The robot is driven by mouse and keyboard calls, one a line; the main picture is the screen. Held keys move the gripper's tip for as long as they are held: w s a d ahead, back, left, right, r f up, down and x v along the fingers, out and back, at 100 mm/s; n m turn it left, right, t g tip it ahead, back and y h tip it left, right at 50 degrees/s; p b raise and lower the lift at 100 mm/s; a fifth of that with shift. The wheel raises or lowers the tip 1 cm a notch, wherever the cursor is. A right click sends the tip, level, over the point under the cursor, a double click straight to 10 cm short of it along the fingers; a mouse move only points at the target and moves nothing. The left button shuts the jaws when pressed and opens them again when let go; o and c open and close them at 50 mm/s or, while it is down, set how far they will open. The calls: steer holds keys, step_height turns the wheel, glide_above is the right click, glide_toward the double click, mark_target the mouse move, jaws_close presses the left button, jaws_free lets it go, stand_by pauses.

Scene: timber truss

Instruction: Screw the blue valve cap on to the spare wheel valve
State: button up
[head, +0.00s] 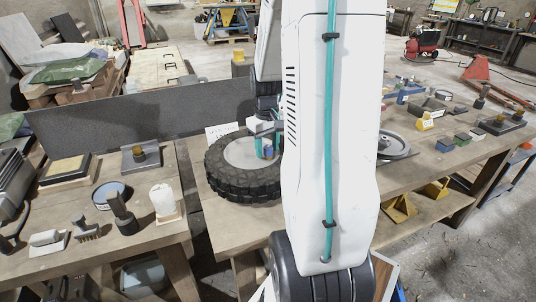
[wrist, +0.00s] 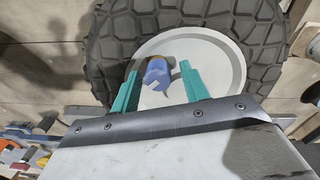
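The spare wheel (head: 215,178) lies flat on the bench, with a black knobbly tyre and a pale grey disc. It also shows in the wrist view (wrist: 110,40). The blue valve cap (wrist: 157,74) appears over the pale disc, between my gripper's two teal fingers; it also shows in the head view (head: 268,152). My gripper (wrist: 159,70) is open, with a visible gap between the cap and each finger. In the head view my gripper (head: 265,146) is low over the wheel, partly behind my arm. The valve is hidden, so I cannot tell whether the cap is seated on it.
A white card (head: 222,131) stands behind the wheel. A grey metal disc (head: 393,146) lies right of my arm. The left bench holds a brush (head: 86,229), a white cylinder (head: 162,199) and a round tin (head: 110,194). A dark panel (head: 120,117) stands behind.

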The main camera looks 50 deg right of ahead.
mark_target(267, 146)
steer(key=shift+d+r, duration=0.1)
step_height(267, 146, up, 8)
steer(key=shift+f, duration=0.15)
stand_by(0.5)
steer(key=s+a+r+n, duration=0.1)
steer(key=s+a, duration=0.3)
steer(key=a, duration=0.6)
steer(key=s+a+r+n+t, duration=0.1)
steer(key=s+a+r, duration=0.2)
steer(key=a, duration=0.7)
steer(key=s+a+r+n, duration=0.1)
steer(key=s+a+r, duration=0.2)
steer(key=s+a, duration=0.3)
steer(key=a, duration=0.4)
steer(key=shift+a, duration=0.2)
steer(key=shift+d+r, duration=0.1)
